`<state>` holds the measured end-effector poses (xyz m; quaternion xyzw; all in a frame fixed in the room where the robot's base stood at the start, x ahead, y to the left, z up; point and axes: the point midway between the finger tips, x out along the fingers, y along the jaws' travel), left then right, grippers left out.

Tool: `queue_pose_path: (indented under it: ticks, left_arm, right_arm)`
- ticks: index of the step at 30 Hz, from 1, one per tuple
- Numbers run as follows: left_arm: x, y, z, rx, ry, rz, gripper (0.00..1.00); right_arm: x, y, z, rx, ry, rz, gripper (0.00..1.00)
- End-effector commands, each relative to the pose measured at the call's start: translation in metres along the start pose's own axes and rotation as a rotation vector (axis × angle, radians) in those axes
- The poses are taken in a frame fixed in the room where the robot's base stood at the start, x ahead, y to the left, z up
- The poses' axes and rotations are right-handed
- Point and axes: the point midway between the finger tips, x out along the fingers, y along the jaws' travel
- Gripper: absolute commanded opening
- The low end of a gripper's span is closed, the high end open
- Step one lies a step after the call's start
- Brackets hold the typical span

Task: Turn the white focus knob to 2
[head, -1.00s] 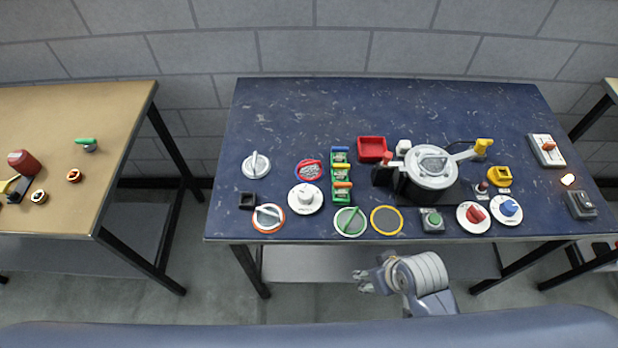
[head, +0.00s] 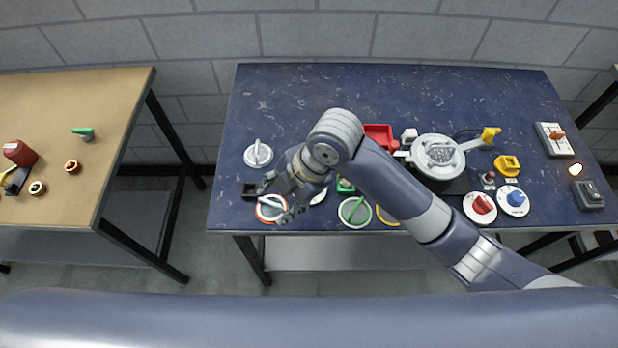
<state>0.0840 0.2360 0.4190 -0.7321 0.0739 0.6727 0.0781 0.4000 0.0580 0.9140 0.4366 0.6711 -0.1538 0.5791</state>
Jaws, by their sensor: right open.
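I cannot tell how high the fingers are above the dials. My left gripper is not in view.
A grey-handled dial (head: 258,154) stands behind the gripper, and a small black box (head: 250,190) is left of it. A green-ringed dial (head: 354,212) lies to the right. A red tray (head: 380,133) and a silver round device (head: 438,155) stand farther right. The table's back left is clear.

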Motion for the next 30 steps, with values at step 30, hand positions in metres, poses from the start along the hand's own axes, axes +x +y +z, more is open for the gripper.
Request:
queue_pose_path:
  ticks: [30]
  left_arm:
    - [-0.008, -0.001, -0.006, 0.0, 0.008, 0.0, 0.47]
  right_arm:
    - [-0.023, 0.028, 0.092, -0.867, -0.132, -0.422, 0.5]
